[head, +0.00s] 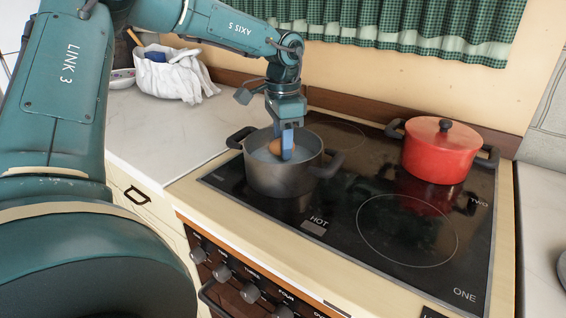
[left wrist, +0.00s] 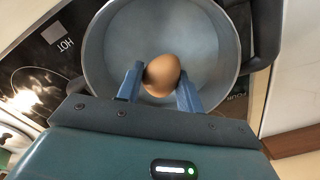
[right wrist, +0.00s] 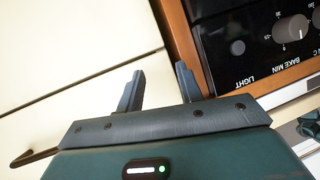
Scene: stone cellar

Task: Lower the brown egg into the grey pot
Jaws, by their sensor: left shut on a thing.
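My left gripper (head: 287,150) points down into the pot's mouth. It is shut on the brown egg (left wrist: 162,72), which sits between the two blue fingers. In the head view the egg (head: 273,147) shows partly behind a finger, within the pot's rim. I cannot tell whether the egg touches the pot's bottom. My right gripper (right wrist: 159,78) is open and empty, near the front of the cupboards and oven.
A red lidded pot (head: 440,150) stands at the back right of the black hob (head: 340,236). The front right ring is bare. A white cloth-lined basket (head: 170,78) sits on the left counter (head: 150,125). A green checked curtain (head: 400,25) hangs behind.

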